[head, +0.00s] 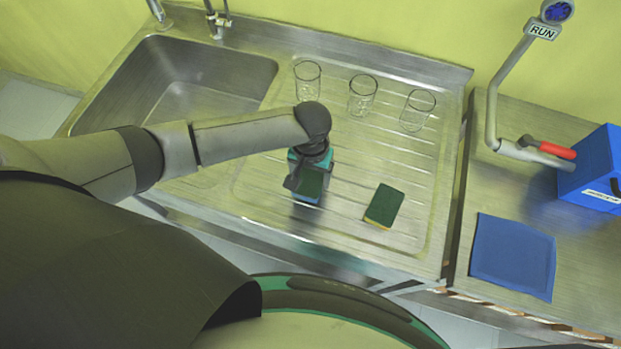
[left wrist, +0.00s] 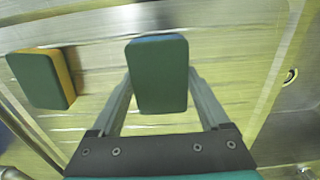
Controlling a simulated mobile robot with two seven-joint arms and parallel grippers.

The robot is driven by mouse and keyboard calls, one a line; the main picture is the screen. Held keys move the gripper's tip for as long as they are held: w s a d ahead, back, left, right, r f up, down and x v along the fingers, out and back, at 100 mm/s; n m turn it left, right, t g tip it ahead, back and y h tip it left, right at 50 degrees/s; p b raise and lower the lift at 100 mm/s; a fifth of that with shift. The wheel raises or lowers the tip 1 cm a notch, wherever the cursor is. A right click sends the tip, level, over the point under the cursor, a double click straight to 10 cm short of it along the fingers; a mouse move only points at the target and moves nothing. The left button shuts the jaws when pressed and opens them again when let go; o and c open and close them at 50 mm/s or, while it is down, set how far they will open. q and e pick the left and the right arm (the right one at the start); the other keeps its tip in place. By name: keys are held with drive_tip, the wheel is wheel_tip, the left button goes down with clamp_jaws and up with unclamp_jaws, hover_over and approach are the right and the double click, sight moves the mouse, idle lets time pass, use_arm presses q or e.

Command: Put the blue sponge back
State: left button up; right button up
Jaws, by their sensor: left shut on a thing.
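The blue sponge (head: 308,186) has a dark green top and a blue side, and is over the ribbed drainboard (head: 340,215) of the steel sink unit. My left gripper (head: 304,184) is shut on it. In the left wrist view the sponge's green face (left wrist: 158,75) sits between the two fingers (left wrist: 160,92). I cannot tell whether it touches the drainboard. A second sponge (head: 384,206), green with a yellow side, lies on the drainboard to the right; it also shows in the left wrist view (left wrist: 42,78). My right gripper is not in view.
Three clear glasses (head: 307,80) (head: 362,95) (head: 417,110) stand along the back of the drainboard. The empty sink basin (head: 185,88) is at left. A blue cloth (head: 513,256) and a blue box (head: 595,170) with a red-handled pipe (head: 545,148) are on the right counter.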

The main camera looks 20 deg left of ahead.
sight(310, 177)
use_arm(q)
drive_tip(key=shift+f, duration=1.1)
drive_tip(key=shift+f, duration=0.2)
drive_tip(key=o, duration=1)
drive_tip(key=shift+o, duration=0.2)
drive_tip(key=shift+r, duration=0.1)
wheel_tip(310, 177, up, 12)
drive_tip(key=p, duration=0.1)
drive_tip(key=shift+r+p, duration=0.15)
drive_tip(key=shift+p, duration=0.2)
